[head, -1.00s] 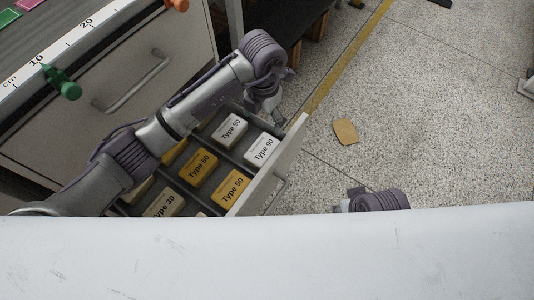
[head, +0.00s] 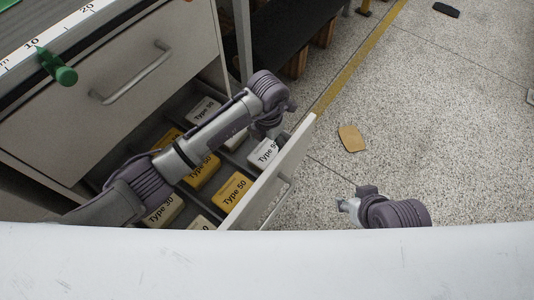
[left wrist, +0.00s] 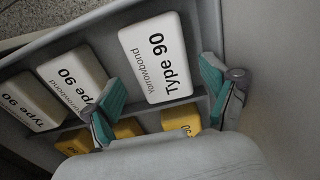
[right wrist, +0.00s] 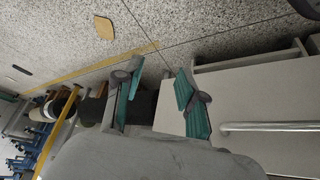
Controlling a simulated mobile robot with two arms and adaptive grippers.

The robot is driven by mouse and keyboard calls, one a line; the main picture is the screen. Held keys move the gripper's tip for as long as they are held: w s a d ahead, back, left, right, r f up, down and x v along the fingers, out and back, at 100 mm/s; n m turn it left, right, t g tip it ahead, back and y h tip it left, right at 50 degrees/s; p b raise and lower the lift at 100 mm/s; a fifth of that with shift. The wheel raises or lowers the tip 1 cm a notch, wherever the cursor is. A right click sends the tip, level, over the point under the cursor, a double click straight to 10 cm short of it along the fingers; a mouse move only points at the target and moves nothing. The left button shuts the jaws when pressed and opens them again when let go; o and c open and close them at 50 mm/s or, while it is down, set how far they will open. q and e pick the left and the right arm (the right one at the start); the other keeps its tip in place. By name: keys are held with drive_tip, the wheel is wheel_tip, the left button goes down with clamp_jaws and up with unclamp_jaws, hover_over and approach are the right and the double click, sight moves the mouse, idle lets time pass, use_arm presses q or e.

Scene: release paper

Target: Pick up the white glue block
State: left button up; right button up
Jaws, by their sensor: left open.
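White glue blocks marked "Type 90" lie in the open drawer (head: 297,160). In the head view one white block (head: 262,152) is by the drawer front and another (head: 204,108) is further back. My left gripper (head: 270,130) is above the drawer, partly hidden by its own wrist. In the left wrist view it is open (left wrist: 160,92), with a white block (left wrist: 154,55) just beyond and between its fingers, apparently not held. Two more white blocks (left wrist: 72,80) (left wrist: 30,101) lie to the left. My right gripper (right wrist: 155,103) is open and empty, outside the drawer.
Yellow "Type 50" blocks (head: 233,192) and a pale "Type 30" block (head: 165,212) share the drawer, split by grey dividers. A closed drawer with a handle (head: 135,75) is above. A brown piece (head: 351,138) lies on the open speckled floor at right.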

sight(267, 150)
use_arm(q)
wheel_tip(267, 150, down, 4)
drive_tip(key=shift+s+b, duration=0.1)
drive_tip(key=shift+b, duration=0.5)
drive_tip(key=shift+a+f, duration=0.1)
drive_tip(key=shift+f, duration=0.1)
drive_tip(key=c, duration=1.3)
use_arm(e)
drive_tip(key=w+a+r+t+y, duration=0.1)
drive_tip(key=w+a+r+t, duration=0.1)
drive_tip(key=w, duration=0.4)
drive_tip(key=shift+r+t, duration=0.5)
drive_tip(key=shift+t, duration=0.4)
